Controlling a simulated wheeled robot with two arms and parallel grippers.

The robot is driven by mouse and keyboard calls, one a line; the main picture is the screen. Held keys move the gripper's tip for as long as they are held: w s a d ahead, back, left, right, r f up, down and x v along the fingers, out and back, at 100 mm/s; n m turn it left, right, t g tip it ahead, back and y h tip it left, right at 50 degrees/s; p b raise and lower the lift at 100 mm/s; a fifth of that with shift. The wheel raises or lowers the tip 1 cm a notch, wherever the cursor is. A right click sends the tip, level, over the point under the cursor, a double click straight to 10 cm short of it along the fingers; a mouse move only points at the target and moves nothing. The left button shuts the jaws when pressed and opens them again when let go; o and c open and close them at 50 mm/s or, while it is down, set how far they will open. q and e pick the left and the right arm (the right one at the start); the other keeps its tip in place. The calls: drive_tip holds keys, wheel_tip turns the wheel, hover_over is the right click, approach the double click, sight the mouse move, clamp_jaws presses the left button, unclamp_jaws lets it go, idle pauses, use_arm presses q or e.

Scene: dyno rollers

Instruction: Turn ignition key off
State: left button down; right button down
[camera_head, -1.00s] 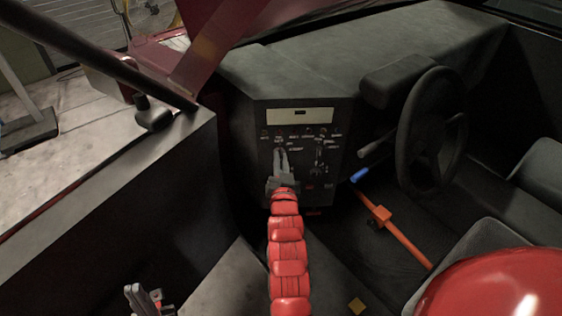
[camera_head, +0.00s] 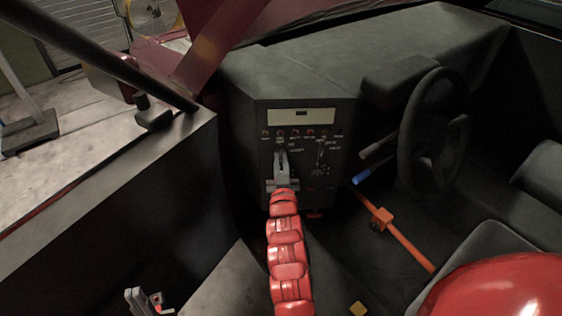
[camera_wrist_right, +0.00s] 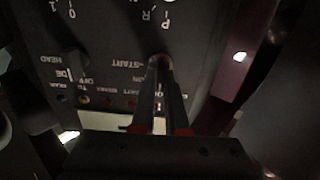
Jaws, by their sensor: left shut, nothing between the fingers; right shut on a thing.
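The dark dash panel (camera_head: 309,118) stands ahead with switches and labels. My right gripper (camera_head: 281,154), on the red arm, reaches the lower left of this panel. In the right wrist view its fingertips (camera_wrist_right: 160,64) are shut on the ignition key beside the upside-down START and ON labels. The key is almost wholly hidden between the fingers, so its angle cannot be read. My left gripper (camera_head: 134,293) is shut and empty at the bottom left of the head view, away from the panel.
The steering wheel (camera_head: 434,130) is right of the panel, with a blue-tipped lever (camera_head: 362,176) below it. An orange bar (camera_head: 404,242) crosses the floor. In the wrist view a selector knob (camera_wrist_right: 76,58) and small lights sit near my fingers. The door sill (camera_head: 110,190) bounds the left.

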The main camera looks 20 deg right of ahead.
drive_tip(key=c, duration=0.9)
unclamp_jaws()
drive_tip(key=p+v, duration=0.7)
drive_tip(key=v, duration=1)
drive_tip(key=shift+s+a, duration=0.1)
drive_tip(key=shift+s, duration=0.1)
